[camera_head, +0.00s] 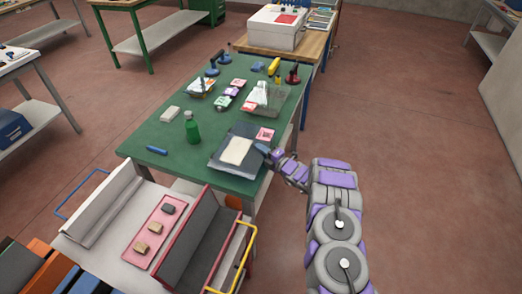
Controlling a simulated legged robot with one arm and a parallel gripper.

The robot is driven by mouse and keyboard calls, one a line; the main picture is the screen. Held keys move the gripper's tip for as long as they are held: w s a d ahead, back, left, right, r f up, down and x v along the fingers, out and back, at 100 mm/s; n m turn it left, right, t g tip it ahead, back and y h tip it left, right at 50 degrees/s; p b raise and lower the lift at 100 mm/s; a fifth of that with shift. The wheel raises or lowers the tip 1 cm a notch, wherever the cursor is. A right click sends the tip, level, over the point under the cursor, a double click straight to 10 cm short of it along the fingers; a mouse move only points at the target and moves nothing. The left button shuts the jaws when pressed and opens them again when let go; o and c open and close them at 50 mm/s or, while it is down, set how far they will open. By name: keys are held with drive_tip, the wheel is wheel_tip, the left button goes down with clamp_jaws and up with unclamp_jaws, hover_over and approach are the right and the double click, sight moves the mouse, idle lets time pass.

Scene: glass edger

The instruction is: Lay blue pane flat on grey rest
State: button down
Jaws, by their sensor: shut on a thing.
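My gripper (265,151) is at the right edge of a dark grey flat rest (219,160) on the front right of the green table. It is shut on a small bluish piece, which I take to be the blue pane (261,147). The fingers hide much of that piece, so its tilt and whether it touches the rest cannot be told. A cream pad (236,151) lies on the rest, left of my gripper. A pink card (265,134) lies by the rest's far right corner.
A cart (112,253) with a pink tray (153,232) stands in front. Floor at right is clear.

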drive_tip(key=c, duration=1.1)
unclamp_jaws()
drive_tip(key=shift+c, duration=0.2)
drive_tip(key=p+v, duration=0.3)
drive_tip(key=v, duration=1.4)
drive_tip(key=shift+s+d, duration=0.15)
drive_tip(key=shift+s, duration=0.05)
drive_tip(key=shift+f, duration=0.1)
